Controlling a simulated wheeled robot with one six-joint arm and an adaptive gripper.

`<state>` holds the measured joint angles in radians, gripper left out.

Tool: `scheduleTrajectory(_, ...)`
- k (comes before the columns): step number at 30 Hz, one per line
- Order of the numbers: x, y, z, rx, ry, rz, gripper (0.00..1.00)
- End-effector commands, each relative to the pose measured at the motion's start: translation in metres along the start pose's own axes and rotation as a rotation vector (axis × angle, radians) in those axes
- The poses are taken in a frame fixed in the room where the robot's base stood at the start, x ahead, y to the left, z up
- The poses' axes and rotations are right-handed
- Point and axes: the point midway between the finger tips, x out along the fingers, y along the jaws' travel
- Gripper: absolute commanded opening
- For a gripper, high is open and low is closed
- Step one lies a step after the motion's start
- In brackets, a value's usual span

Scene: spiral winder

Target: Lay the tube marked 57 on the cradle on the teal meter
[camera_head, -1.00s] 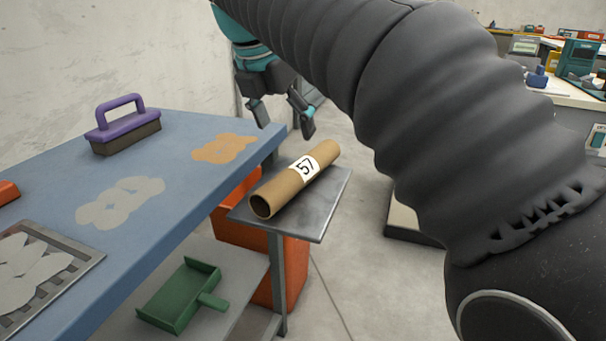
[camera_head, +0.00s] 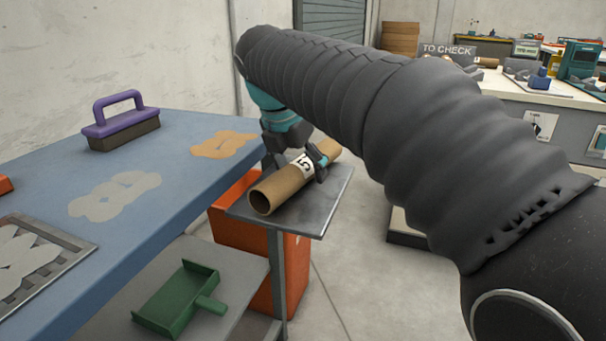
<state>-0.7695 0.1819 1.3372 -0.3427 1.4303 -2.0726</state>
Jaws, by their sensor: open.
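The brown cardboard tube (camera_head: 275,191) lies on a small grey metal shelf beside the blue table, its white label partly covered so that only the 5 shows. My gripper (camera_head: 305,162) is open and down at the tube's far half, one finger on the near right side of it. The other finger is mostly hidden, and I cannot tell whether either touches the tube. A teal device (camera_head: 580,58), which looks like the teal meter, stands far off on the bench at the upper right. Its cradle is too small to make out.
The blue table (camera_head: 180,200) holds a purple-handled brush (camera_head: 121,122). An orange bin (camera_head: 252,235) and a green dustpan (camera_head: 178,298) sit below. A "TO CHECK" sign (camera_head: 448,49) stands by the far bench. Open floor lies right of the shelf (camera_head: 318,215).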

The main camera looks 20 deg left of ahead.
Motion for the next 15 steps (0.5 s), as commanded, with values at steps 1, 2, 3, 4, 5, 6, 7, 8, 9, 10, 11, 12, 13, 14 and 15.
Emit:
scheduleTrajectory(1, 0.0035, -0.0004, -0.0004, 0.0, 0.001, -0.001, 0.81)
scheduleTrajectory(2, 0.0039, -0.0003, -0.0002, 0.0, 0.0, 0.0, 0.81)
scheduleTrajectory(3, 0.0039, -0.0002, -0.0001, 0.0, 0.0, 0.0, 0.81)
scheduleTrajectory(4, 0.0036, -0.0001, 0.0, 0.0, 0.0, 0.001, 0.81)
scheduleTrajectory(5, 0.0034, -0.0001, 0.0, 0.0, 0.0, 0.001, 0.81)
scheduleTrajectory(6, 0.0033, -0.0001, 0.0, 0.0, 0.0, 0.001, 0.81)
scheduleTrajectory(7, 0.0033, -0.0001, 0.0, 0.0, 0.0, 0.001, 0.81)
scheduleTrajectory(8, 0.0033, -0.0001, 0.0, 0.0, 0.0, 0.001, 0.76)
scheduleTrajectory(9, 0.0033, -0.0001, 0.0, 0.0, 0.0, 0.001, 0.66)
scheduleTrajectory(10, 0.0032, -0.0001, 0.0, 0.0, 0.0, 0.001, 0.58)
scheduleTrajectory(11, 0.0032, -0.0001, 0.0, 0.0, 0.0, 0.001, 0.51)
scheduleTrajectory(12, 0.0032, -0.0001, 0.0001, 0.0, 0.0, 0.001, 0.41)
scheduleTrajectory(13, 0.0031, -0.0001, 0.0001, 0.0, 0.0, 0.001, 0.33)
scheduleTrajectory(14, 0.0031, -0.0001, 0.0001, 0.0, 0.0, 0.001, 0.26)
scheduleTrajectory(15, 0.0032, -0.0001, 0.0001, 0.0, 0.0, 0.001, 0.16)
